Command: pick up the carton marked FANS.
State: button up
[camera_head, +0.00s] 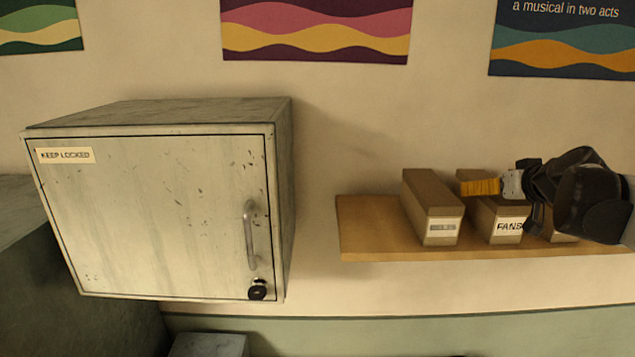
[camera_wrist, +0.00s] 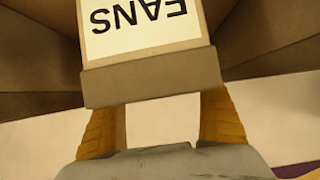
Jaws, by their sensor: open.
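The carton marked FANS (camera_head: 504,226) stands in the middle of three brown cartons on a wooden shelf (camera_head: 368,232). In the wrist view this carton (camera_wrist: 145,40) fills the top centre, its white label upside down. My gripper (camera_head: 470,187) reaches in from the right, its yellow fingers over the carton's top. In the wrist view my gripper (camera_wrist: 160,112) is open, with one finger toward each side of the carton. The fingertips are hidden behind the carton there, so I cannot tell whether they touch it.
A carton (camera_head: 432,210) with an unreadable label stands close on the left. Another carton (camera_head: 563,238) on the right is partly hidden by my gripper. A metal cabinet (camera_head: 150,215) marked KEEP LOCKED is shut at the left. The shelf's left end is bare.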

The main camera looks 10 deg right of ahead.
jog(key=shift+w+f, duration=0.1)
jog(key=shift+w, duration=0.1)
jog(key=shift+a, duration=0.15)
jog(key=c, duration=1.5)
